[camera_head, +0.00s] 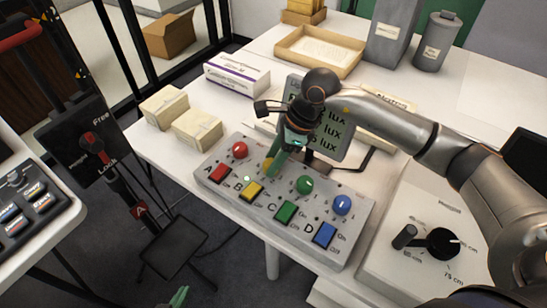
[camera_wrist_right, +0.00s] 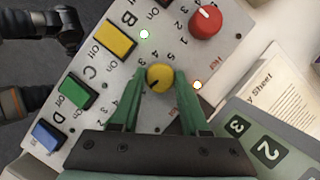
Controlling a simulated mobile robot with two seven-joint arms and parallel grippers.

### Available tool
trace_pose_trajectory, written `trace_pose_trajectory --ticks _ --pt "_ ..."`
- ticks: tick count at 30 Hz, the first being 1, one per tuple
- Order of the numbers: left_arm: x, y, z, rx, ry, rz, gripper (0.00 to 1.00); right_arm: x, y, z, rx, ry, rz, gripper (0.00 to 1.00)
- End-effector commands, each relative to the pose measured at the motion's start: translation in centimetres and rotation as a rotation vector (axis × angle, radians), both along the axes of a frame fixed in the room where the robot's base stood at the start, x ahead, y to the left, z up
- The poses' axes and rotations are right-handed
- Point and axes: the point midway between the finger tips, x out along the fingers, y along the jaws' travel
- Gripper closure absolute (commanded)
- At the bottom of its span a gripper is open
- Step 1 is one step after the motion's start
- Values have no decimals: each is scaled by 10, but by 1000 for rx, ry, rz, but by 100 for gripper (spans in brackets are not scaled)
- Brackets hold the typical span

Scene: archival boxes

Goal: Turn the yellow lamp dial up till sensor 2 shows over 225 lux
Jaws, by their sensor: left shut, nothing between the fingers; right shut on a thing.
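The yellow dial (camera_wrist_right: 159,77) is on the grey control panel (camera_head: 228,195), above the yellow switch B (camera_head: 251,191). My right gripper (camera_wrist_right: 157,82) is shut on this dial, one green finger on each side. The dial's dark mark points down-left in the wrist view. In the head view the right gripper (camera_head: 272,165) mostly hides the dial. The lux display (camera_head: 330,138) stands behind the panel; my right arm covers its figures, so the sensor 2 reading cannot be read. My left gripper (camera_head: 179,296) is shut and empty at the bottom edge, below the table.
Red (camera_head: 239,150), green (camera_head: 304,184) and blue (camera_head: 341,205) dials flank the yellow one. Small boxes (camera_head: 196,129) stand left of the panel. A black knob unit (camera_head: 440,243) is at the right.

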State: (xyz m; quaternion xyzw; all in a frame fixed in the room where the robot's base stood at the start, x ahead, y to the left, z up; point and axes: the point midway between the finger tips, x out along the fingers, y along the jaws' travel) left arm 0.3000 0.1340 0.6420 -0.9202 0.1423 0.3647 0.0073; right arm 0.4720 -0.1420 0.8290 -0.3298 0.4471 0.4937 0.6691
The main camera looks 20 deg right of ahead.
Motion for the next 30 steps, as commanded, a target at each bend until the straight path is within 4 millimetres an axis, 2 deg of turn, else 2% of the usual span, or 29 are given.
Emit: trace_pose_trajectory --ticks 11,30 --pt "0 0 -3 1 3 0 100 -1 0 0 0 -1 -126 100" --pt "7 -2 -9 -1 -15 -4 100 -3 2 -1 0 -2 -589 100"
